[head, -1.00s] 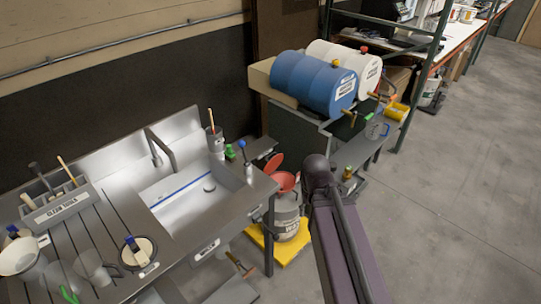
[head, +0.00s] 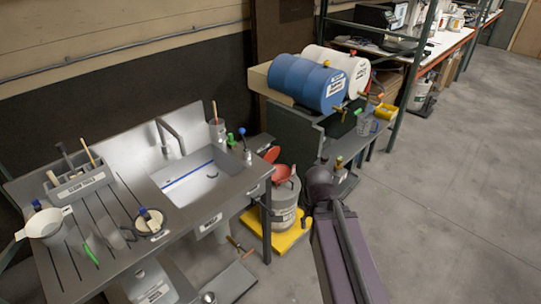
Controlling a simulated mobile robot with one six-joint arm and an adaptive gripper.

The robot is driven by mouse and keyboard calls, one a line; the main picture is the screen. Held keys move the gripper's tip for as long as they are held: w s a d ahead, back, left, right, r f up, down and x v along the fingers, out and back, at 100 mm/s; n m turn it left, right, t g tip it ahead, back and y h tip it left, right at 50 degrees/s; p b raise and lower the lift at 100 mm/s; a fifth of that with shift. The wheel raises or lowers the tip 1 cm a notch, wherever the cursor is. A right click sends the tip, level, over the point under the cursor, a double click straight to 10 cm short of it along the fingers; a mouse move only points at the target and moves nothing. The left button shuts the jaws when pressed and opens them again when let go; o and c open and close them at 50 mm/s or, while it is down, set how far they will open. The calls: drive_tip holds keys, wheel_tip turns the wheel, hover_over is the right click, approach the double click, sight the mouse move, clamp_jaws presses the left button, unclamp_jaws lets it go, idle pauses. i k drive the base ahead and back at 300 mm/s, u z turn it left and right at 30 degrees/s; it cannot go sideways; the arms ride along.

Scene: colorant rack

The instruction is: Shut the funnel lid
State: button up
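The red funnel (head: 283,173) sits on top of a grey metal drum (head: 284,205), right of the sink bench. Its round red lid (head: 271,154) stands raised at the funnel's left back side, so the funnel is open. My dark, purple-sided arm reaches up from the bottom of the head view, and its rounded joint is just right of the drum in the picture. My gripper does not show; whether it is beyond the arm joint I cannot tell.
The drum stands on a yellow base (head: 290,238). The sink bench (head: 215,215) is to the left. Behind are a blue barrel (head: 308,82) and a white barrel (head: 340,66) on a dark stand. A green rack post (head: 412,75) rises at right. The right floor is clear.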

sight(270, 157)
drive_tip(key=k, duration=0.7)
drive_tip(key=z, duration=0.45)
drive_tip(key=i, duration=0.85)
drive_tip(key=z, duration=0.3)
drive_tip(key=i, duration=1.6)
drive_tip(key=u, duration=0.7)
drive_tip(key=i, duration=0.5)
drive_tip(key=u, duration=0.25)
